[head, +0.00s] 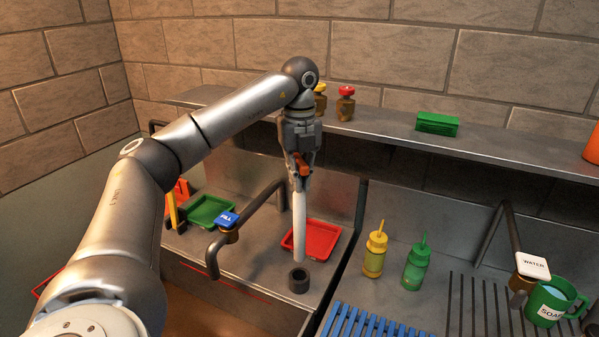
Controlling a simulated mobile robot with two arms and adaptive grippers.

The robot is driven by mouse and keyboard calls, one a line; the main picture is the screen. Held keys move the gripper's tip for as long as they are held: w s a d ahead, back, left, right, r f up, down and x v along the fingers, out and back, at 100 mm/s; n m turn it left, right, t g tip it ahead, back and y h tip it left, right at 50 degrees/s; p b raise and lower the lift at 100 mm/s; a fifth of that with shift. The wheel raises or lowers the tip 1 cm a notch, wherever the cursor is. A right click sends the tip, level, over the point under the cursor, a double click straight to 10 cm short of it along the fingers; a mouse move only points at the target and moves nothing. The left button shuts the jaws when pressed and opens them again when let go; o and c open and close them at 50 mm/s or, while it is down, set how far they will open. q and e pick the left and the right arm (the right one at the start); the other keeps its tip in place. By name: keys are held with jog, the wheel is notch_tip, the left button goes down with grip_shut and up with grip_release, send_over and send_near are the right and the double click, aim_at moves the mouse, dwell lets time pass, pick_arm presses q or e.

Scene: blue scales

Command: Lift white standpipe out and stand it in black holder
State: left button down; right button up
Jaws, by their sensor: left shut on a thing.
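The white standpipe (299,229) hangs upright in the head view, a long white tube. My left gripper (299,176) is shut on its top end, and the gripper's fingers hide that end. The black holder (299,280) is a short dark ring on the metal counter, just below the standpipe's lower end in the picture. The lower end appears a little above the holder; I cannot tell the exact gap or whether the two line up in depth. My right gripper is not in view.
A red tray (322,240) lies just behind the standpipe. A tap with a blue FILL label (228,219) stands to the left, near a green tray (209,212). Yellow (375,254) and green bottles (416,262) stand to the right. A metal shelf (385,129) runs behind.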

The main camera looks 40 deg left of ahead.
aim_at(299, 218)
pick_arm(q)
jog(key=shift+f+b, duration=1.6)
jog(key=shift+f, duration=2.1)
jog(key=shift+f, duration=0.4)
jog(key=shift+f+b, duration=1.15)
jog(key=shift+f, duration=0.55)
jog(key=c, duration=1.5)
grip_release()
